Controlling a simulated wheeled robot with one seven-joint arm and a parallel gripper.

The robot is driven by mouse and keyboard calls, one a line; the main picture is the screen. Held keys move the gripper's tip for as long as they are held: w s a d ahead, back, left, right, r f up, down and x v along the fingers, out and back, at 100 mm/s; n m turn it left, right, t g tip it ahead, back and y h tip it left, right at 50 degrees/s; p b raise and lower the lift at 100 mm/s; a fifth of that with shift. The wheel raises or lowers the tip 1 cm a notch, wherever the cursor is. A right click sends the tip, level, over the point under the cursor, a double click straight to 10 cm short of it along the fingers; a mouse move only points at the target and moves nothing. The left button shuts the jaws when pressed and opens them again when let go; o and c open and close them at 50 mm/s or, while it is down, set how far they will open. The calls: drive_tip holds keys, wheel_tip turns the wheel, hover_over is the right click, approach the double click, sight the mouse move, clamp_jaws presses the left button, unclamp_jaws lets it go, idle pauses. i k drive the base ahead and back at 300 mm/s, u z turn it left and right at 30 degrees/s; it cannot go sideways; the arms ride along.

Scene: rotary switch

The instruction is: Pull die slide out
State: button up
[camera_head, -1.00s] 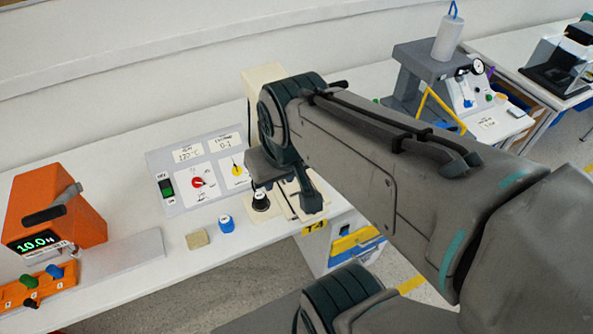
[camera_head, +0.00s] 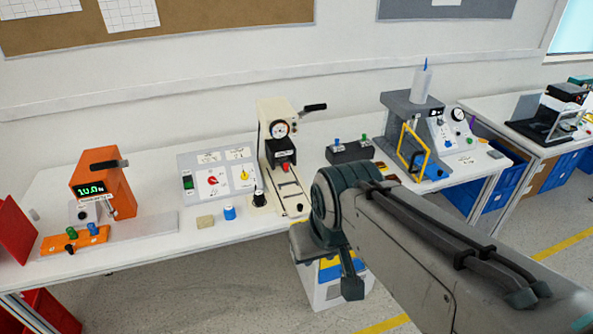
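A cream press (camera_head: 268,118) with a round gauge and a black side lever stands on the bench near the middle of the head view. A narrow cream slide bed (camera_head: 291,201) runs from under its head toward the bench's front edge. A small red part (camera_head: 285,168) sits on it beneath the dark press head. The die slide seems to be on this bed, but its outline and how far out it is are too small to tell. My arm crosses the lower right, its dark joint in front of the bench edge. I cannot make out my gripper's fingers.
Left of the press are a black knob (camera_head: 259,198), a blue knob (camera_head: 230,213), a tan block (camera_head: 205,222) and a control panel (camera_head: 215,175). An orange tester (camera_head: 105,185) stands further left. A grey machine (camera_head: 408,115) with a yellow frame stands right.

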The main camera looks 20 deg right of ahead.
sight(283, 161)
drive_tip(key=z, duration=0.45)
drive_tip(key=i, duration=1.5)
